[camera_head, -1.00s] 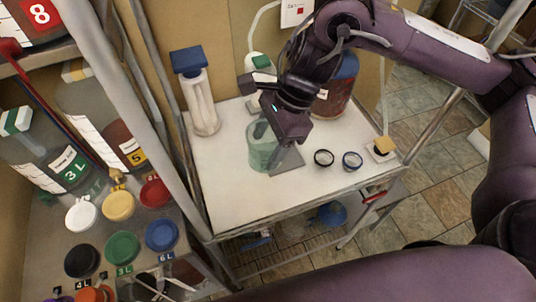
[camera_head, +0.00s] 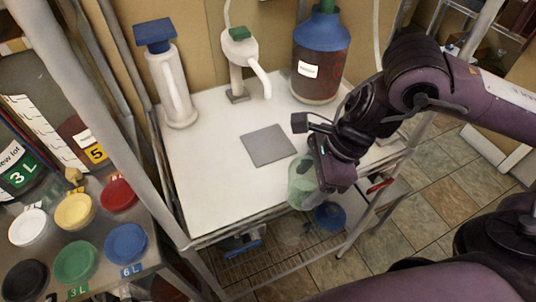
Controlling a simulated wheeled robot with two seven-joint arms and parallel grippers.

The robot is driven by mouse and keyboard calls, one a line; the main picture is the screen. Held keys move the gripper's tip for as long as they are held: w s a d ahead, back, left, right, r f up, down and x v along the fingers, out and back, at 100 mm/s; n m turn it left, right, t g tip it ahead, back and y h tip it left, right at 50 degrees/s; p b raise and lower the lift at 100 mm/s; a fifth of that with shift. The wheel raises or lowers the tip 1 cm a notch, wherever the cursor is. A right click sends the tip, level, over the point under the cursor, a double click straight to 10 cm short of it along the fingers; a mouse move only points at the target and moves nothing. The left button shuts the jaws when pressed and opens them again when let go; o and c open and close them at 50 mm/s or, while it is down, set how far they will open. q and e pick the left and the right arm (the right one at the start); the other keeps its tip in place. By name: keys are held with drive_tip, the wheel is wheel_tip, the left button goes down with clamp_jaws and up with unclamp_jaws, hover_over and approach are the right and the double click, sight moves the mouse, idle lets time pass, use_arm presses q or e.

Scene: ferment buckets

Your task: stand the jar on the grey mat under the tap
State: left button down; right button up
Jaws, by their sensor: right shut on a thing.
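The clear greenish jar (camera_head: 300,182) is at the front right of the white table. My right gripper (camera_head: 314,188) is shut on it and partly hides it. The jar looks upright, but I cannot tell whether it touches the table. The square grey mat (camera_head: 268,146) lies bare on the table, behind and left of the jar, apart from it. The white tap with a green top (camera_head: 240,62) stands at the back of the table, its curved spout pointing toward the front right. My left gripper is not in view.
A dark red bottle with a blue cap (camera_head: 319,68) stands at the back right. A white dispenser with a blue top (camera_head: 170,85) stands at the back left. A shelf post (camera_head: 112,120) and coloured lids (camera_head: 75,211) are at the left. The table's left front is clear.

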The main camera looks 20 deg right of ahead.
drive_tip(key=shift+s+d+f, duration=0.1)
drive_tip(key=shift+d+f, duration=0.05)
drive_tip(key=shift+f, duration=0.2)
drive_tip(key=shift+w+r, duration=0.1)
drive_tip(key=shift+w, duration=0.25)
drive_tip(key=w+p, duration=0.1)
drive_tip(key=w, duration=0.3)
drive_tip(key=w+p, duration=0.1)
drive_tip(key=w, duration=0.3)
drive_tip(key=w+p, duration=0.2)
drive_tip(key=w, duration=0.2)
drive_tip(key=shift+w+a, duration=0.25)
drive_tip(key=shift+w, duration=0.15)
drive_tip(key=w+p, duration=0.1)
drive_tip(key=w, duration=0.3)
drive_tip(key=shift+w+a, duration=0.1)
drive_tip(key=shift+w, duration=0.1)
drive_tip(key=shift+f, duration=0.9)
